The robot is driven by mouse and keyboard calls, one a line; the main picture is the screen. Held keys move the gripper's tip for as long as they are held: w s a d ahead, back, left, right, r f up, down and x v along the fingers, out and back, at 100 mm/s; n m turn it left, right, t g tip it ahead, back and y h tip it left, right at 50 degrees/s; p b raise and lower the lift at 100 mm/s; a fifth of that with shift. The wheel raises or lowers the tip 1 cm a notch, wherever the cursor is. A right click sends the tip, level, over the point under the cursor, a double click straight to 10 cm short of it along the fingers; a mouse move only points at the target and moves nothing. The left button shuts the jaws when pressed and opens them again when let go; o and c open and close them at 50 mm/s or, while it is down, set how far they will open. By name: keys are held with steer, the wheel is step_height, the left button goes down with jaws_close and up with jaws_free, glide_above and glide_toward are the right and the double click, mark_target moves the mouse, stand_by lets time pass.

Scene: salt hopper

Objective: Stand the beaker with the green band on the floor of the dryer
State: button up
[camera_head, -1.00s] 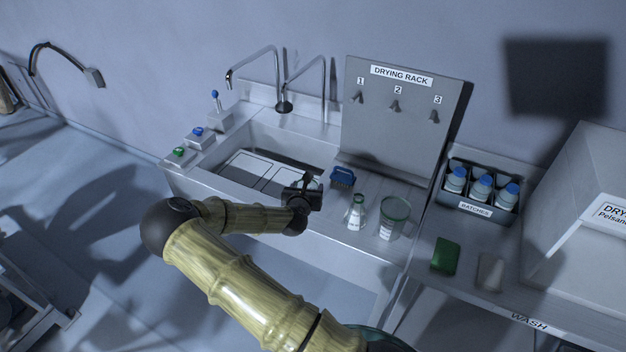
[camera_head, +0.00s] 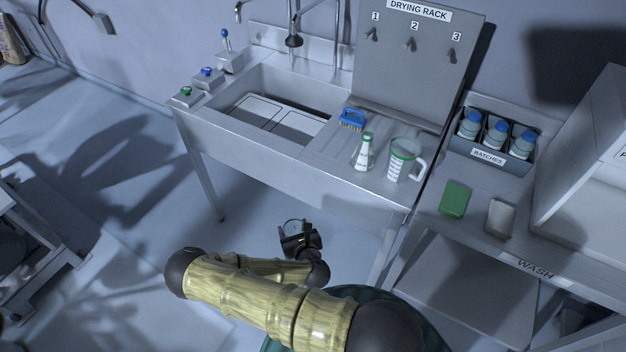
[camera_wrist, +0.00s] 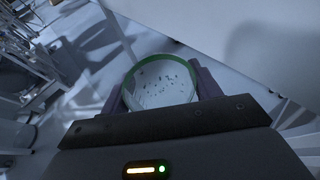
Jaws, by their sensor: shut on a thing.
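My gripper (camera_head: 297,234) is shut on the beaker with the green band (camera_wrist: 158,88). In the wrist view the green band runs around the clear beaker's mouth, between the two fingers, and small dark specks show inside. In the head view only a thin edge of the beaker (camera_head: 291,223) shows above the gripper, in front of the sink bench; the rest is hidden. The dryer (camera_head: 592,150) is the white box at the right edge of the head view, partly cut off. Its floor is not clearly seen.
On the bench right of the sink (camera_head: 275,115) stand a green-banded flask (camera_head: 364,153), a green-rimmed jug (camera_head: 402,162) and a blue brush (camera_head: 352,118). A green sponge (camera_head: 454,199), a pale block (camera_head: 500,217) and the batches crate (camera_head: 487,157) sit before the dryer.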

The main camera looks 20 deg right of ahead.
steer(key=f, duration=0.1)
steer(key=s+f+b, duration=0.1)
steer(key=f, duration=0.1)
steer(key=shift+a+f+b, duration=0.15)
steer(key=shift+f+b, duration=0.1)
steer(key=shift+b, duration=0.05)
steer(key=shift+a, duration=0.1)
steer(key=shift+s+d, duration=0.1)
steer(key=shift+d, duration=0.1)
